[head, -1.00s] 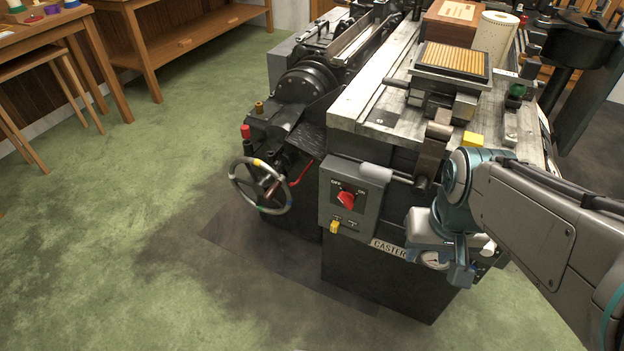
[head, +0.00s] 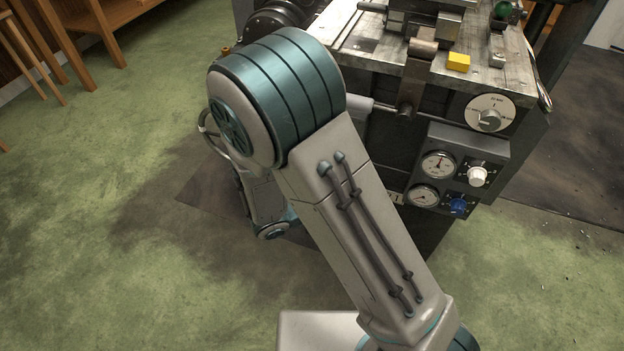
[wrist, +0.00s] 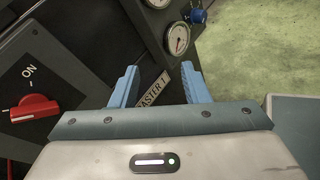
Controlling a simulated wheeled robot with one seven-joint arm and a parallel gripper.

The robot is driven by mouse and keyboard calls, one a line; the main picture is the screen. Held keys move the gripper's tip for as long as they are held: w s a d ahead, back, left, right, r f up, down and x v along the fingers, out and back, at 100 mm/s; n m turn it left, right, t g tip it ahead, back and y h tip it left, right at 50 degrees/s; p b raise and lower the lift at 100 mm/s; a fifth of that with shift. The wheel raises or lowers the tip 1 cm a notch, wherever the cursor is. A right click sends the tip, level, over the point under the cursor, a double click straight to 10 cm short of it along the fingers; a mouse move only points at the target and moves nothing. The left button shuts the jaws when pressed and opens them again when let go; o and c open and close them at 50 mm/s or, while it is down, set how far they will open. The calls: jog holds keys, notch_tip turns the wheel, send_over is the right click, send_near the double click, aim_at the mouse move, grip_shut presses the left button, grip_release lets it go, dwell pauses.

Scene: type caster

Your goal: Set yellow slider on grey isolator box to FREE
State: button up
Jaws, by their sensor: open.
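The grey isolator box (wrist: 38,80) is at the left of the wrist view, cut off by the frame edge. It carries a red rotary switch (wrist: 35,109) and an "ON" label. The yellow slider shows in neither current view. In the head view my arm hides the box. My gripper (wrist: 160,87) is open, with two blue fingers apart and nothing between them. It is to the right of the box's red switch in the wrist view, in front of the caster's nameplate (wrist: 153,92).
The dark machine has a panel with gauges (head: 437,163), a white knob (head: 477,177) and a blue knob (head: 458,206). A yellow block (head: 458,62) sits on its bench top. Green floor (head: 90,230) is clear at left.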

jog(key=w+a+f+n+t+y+b, duration=0.25)
jog(key=a+f+n+t+y, duration=0.45)
jog(key=a+f+n+t, duration=0.55)
jog(key=w+d+r+g+b, duration=0.2)
jog(key=w, duration=0.9)
jog(key=shift+w+d+b, duration=0.3)
jog(key=shift+w+d, duration=0.1)
grip_shut()
